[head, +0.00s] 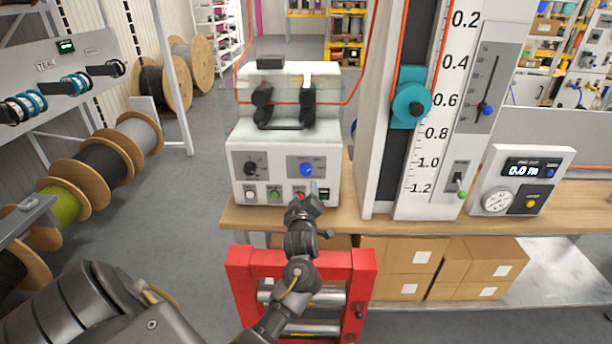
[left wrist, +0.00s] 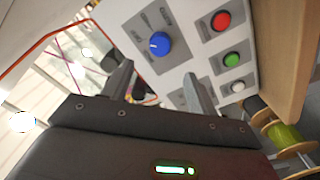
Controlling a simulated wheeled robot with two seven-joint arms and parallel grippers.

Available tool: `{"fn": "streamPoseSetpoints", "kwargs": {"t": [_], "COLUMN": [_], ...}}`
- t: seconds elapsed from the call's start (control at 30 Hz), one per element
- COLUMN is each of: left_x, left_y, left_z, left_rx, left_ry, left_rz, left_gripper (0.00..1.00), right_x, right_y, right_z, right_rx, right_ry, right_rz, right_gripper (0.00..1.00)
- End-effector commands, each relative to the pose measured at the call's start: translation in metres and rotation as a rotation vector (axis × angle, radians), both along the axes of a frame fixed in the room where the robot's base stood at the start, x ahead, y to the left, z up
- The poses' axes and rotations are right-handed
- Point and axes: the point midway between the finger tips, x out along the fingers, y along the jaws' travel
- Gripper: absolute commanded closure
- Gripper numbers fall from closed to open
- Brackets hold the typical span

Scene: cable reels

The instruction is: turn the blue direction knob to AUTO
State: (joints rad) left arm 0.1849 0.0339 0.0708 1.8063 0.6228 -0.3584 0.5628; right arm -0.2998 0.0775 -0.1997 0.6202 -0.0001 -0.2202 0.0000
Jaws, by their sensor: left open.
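The blue direction knob (head: 306,170) is on the right part of the white machine's front panel (head: 272,164). My left gripper (head: 313,190) is just below and in front of the knob in the head view. In the left wrist view its two fingers (left wrist: 158,72) are apart and empty, with the knob beyond their tips, not between them. My right gripper is not in view.
Green (head: 274,195) and red (head: 299,192) buttons sit below the knob, close to my gripper. A black knob (head: 250,168) is to its left. A red frame with rollers (head: 240,262) stands under my forearm. A tall scale column (head: 430,120) rises to the right.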

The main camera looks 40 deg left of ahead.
Motion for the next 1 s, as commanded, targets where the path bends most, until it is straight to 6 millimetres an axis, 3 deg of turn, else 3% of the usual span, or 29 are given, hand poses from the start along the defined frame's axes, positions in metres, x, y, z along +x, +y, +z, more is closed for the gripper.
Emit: {"fn": "streamPoseSetpoints", "kwargs": {"t": [0.17, 0.63, 1.0], "left_x": [0.009, 0.073, 0.086], "left_y": [0.006, 0.055, 0.064], "left_z": [0.002, 0.001, -0.001], "left_rx": [0.002, 0.003, 0.001], "left_ry": [0.002, 0.005, 0.004], "left_rz": [-0.001, -0.004, -0.004], "left_gripper": [0.42, 0.42, 0.42], "right_x": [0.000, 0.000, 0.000], "right_y": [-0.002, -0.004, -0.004], "right_z": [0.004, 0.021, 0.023], "right_rx": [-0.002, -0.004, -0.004], "right_ry": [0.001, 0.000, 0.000], "right_rz": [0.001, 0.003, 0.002], "right_gripper": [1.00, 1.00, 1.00]}}
